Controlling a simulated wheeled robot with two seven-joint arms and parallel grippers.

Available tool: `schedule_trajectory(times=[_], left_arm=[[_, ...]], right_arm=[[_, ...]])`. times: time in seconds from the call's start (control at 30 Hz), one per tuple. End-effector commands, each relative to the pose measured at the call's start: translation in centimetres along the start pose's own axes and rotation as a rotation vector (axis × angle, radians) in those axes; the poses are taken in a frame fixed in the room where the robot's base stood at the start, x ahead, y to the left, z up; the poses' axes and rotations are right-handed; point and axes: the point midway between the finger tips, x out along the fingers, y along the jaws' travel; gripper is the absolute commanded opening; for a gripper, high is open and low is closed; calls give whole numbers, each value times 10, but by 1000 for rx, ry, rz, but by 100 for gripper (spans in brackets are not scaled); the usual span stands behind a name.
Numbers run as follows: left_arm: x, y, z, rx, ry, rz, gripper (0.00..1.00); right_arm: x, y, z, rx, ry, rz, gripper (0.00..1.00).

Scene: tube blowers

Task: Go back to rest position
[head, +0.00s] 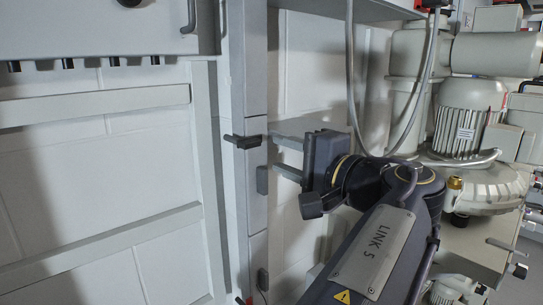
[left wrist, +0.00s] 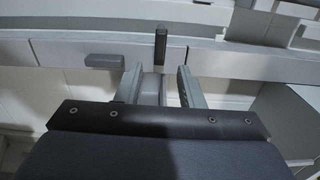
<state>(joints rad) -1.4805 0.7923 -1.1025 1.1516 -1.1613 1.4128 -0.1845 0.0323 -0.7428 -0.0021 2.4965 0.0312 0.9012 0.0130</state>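My left gripper (head: 274,152) is in the middle of the head view, its two grey fingers pointing left at a grey upright post (head: 243,80). The fingers stand apart with nothing between them; they also show in the left wrist view (left wrist: 159,80). A dark handle (head: 243,141) on the post is just beyond the fingertips. In the left wrist view the handle (left wrist: 160,45) stands out past the gap between the fingers, and it looks apart from them. My right gripper is not in either view.
A light panel with horizontal bars (head: 95,105) fills the left. A dark block (head: 262,180) sits on the post below the handle. Pumps and motors (head: 470,118) crowd the right, and a grey hose (head: 352,85) hangs behind my left arm.

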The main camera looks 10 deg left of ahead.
Motion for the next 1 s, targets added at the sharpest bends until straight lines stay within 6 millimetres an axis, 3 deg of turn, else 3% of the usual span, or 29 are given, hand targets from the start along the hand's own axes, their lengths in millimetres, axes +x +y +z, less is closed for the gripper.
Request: schedule_trajectory(times=[0.4, 0.47, 0.57, 0.67, 0.8, 0.9, 1.0], left_arm=[[-7, 0, 0, 0, -1, 3, 35], [-2, 4, 1, 3, -3, 16, 35], [21, 22, 5, 13, -11, 87, 35], [60, 59, 14, 25, -24, 229, 35], [116, 136, 44, 14, -43, 517, 35], [140, 199, 80, -40, -58, 771, 35], [141, 260, 125, -156, -68, 1055, 35]], right_arm=[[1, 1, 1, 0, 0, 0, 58], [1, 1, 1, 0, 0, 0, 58], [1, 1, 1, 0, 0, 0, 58], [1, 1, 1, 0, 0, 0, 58], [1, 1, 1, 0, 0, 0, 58], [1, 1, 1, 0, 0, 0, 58], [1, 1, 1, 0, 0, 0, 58]])
